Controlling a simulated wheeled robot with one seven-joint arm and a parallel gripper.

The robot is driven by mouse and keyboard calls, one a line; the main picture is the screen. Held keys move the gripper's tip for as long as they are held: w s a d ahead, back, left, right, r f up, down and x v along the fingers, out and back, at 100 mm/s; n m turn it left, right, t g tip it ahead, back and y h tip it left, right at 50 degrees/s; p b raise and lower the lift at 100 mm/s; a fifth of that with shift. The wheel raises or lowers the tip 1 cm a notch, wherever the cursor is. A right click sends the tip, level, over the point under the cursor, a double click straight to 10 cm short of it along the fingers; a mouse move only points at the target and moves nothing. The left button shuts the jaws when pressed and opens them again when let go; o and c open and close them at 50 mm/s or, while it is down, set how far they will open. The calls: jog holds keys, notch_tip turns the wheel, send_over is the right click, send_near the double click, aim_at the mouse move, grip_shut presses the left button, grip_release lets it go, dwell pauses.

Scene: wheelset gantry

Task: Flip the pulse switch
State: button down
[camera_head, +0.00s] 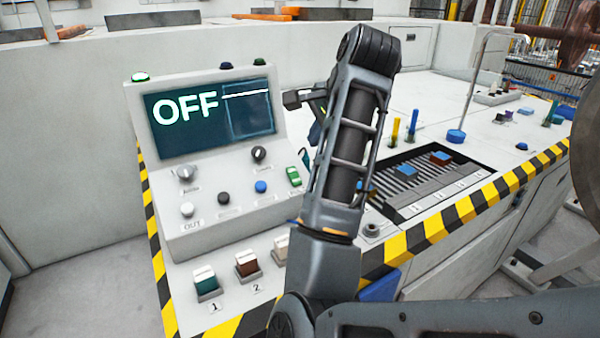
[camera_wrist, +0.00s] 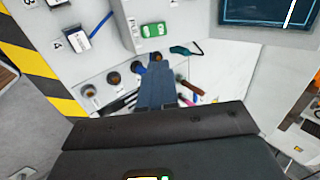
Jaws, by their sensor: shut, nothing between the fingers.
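The console (camera_head: 215,220) carries knobs, buttons and a green switch (camera_head: 293,177). The green switch also shows in the wrist view (camera_wrist: 152,30), flat on the panel. The screen (camera_head: 210,115) reads OFF in the head view. My gripper (camera_wrist: 157,66) is shut and empty in the wrist view, its fingertips over the panel below the green switch, near a row of dark round sockets or knobs (camera_wrist: 134,67). I cannot tell whether the tips touch anything.
Numbered rocker switches, such as the green one (camera_head: 206,281) and the brown one (camera_head: 247,263), stand along the front ledge. A teal-handled tool (camera_wrist: 187,48) lies near my fingers. A black slotted tray (camera_head: 430,180) and upright yellow and blue rods (camera_head: 412,125) stand to the right.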

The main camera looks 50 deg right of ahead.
aim_at(293, 170)
jog(key=shift+a+r, duration=0.1)
jog(key=shift+a, duration=0.05)
jog(key=b+x, duration=0.1)
jog(key=x, duration=1.3)
jog(key=shift+a, duration=0.1)
jog(key=shift+r, duration=0.1)
